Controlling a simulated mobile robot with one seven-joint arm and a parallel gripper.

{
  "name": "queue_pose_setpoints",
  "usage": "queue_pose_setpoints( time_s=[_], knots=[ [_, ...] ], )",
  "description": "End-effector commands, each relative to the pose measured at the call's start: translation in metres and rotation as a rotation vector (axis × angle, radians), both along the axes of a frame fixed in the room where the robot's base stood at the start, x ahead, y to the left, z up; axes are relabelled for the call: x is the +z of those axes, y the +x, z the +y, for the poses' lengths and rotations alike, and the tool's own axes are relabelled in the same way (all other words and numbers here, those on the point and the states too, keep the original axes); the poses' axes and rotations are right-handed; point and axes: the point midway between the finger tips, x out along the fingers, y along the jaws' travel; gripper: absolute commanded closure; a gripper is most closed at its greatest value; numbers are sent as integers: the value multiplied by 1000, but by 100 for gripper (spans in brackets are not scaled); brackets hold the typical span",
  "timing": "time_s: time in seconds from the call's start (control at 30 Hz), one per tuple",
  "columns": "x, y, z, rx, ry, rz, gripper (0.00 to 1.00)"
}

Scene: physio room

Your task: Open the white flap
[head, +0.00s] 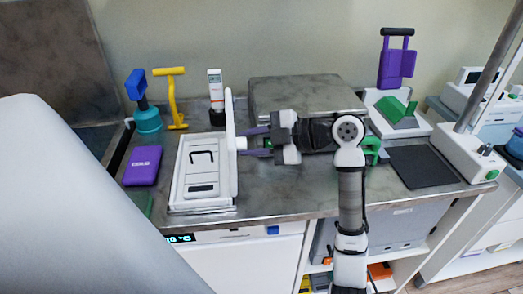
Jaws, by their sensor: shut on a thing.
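The white flap (230,130) stands upright, seen nearly edge-on, along the right side of a white box (176,190) on the grey worktop. The box's inside shows, with a black handle-like outline and a small panel. My gripper (246,143) comes from the right with its purple fingers level at the flap. It is shut on a small white knob (241,143) on the flap's right face. The fingertips partly hide the knob.
A purple box (142,165), a blue-and-teal tool (145,110), a yellow handle (174,98) and a white-and-black device (216,95) stand left and behind. A grey block (300,92) lies behind my gripper. A black mat (423,166) lies right.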

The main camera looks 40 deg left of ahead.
Motion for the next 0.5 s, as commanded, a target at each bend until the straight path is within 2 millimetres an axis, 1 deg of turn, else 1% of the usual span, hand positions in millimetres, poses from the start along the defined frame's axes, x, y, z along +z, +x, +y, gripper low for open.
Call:
queue_pose_setpoints(
  time_s=[0.13, 0.47, 0.5],
  knots=[
    [3, -6, 5, 1, -43, -52, 100],
    [4, -7, 5, 0, -50, -57, 100],
    [4, -7, 5, 0, -49, -57, 67]
  ],
)
